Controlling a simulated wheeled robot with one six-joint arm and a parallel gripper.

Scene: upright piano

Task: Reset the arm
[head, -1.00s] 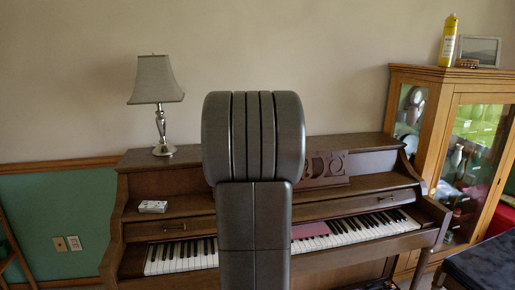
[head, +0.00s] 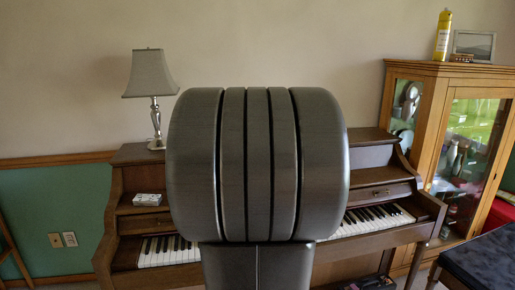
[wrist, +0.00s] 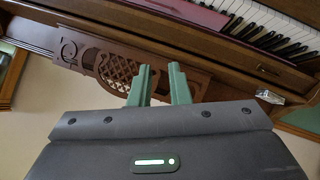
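My arm's dark grey link fills the middle of the head view and hides the centre of the piano. My gripper (wrist: 159,86) shows only in the wrist view, with two green fingers standing apart and a narrow gap between them. Nothing shows between the fingers. Behind them is the piano's carved music panel (wrist: 115,72), and the piano appears upside down there. The upright piano (head: 372,240) stands against the wall in the head view.
A lamp (head: 151,75) stands on the piano's left top. A small white box (head: 147,199) lies on the ledge. A glass cabinet (head: 450,150) stands at right, with a yellow bottle (head: 443,35) and a picture frame (head: 474,46) on top. A dark seat (head: 485,268) is at lower right.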

